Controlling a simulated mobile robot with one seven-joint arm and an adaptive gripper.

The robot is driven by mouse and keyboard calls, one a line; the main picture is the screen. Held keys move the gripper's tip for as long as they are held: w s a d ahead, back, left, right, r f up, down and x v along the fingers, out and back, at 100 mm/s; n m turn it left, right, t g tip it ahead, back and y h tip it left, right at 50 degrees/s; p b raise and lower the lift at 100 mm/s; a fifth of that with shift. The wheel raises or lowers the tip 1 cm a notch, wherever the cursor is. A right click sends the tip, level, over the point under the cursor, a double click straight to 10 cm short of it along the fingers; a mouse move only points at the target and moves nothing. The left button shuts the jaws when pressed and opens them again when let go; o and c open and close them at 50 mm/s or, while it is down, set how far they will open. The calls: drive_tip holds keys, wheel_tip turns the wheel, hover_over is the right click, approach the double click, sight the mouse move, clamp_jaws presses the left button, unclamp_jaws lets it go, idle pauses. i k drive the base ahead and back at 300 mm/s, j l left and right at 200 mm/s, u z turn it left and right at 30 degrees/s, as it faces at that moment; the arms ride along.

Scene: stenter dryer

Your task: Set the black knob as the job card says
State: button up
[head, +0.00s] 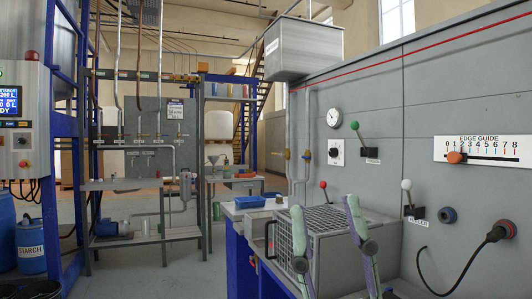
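A white plate (338,152) on the grey machine wall, below a round dial gauge, bears a small dark knob (334,152). This may be the black knob; its setting is too small to read. My gripper (325,203) shows at the bottom centre with its two green and mauve fingers wide apart. It is open, with nothing held between the fingers, and is apart from the plate. A white sheet with a dark header (175,109) hangs on the back panel at left. Its text is unreadable, and I cannot tell whether it is the job card.
A wire-mesh box (325,222) stands behind my fingers. Levers with green (355,126), red (323,185) and white (406,185) balls stick out nearby. Open floor lies at left.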

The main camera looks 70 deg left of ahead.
sight(334, 152)
drive_tip(key=i+j+u, duration=0.1)
drive_tip(key=j+u, duration=0.2)
drive_tip(key=i+j+u, duration=0.15)
drive_tip(key=j+u, duration=0.2)
drive_tip(key=i+j+u, duration=0.15)
drive_tip(key=j+u, duration=0.15)
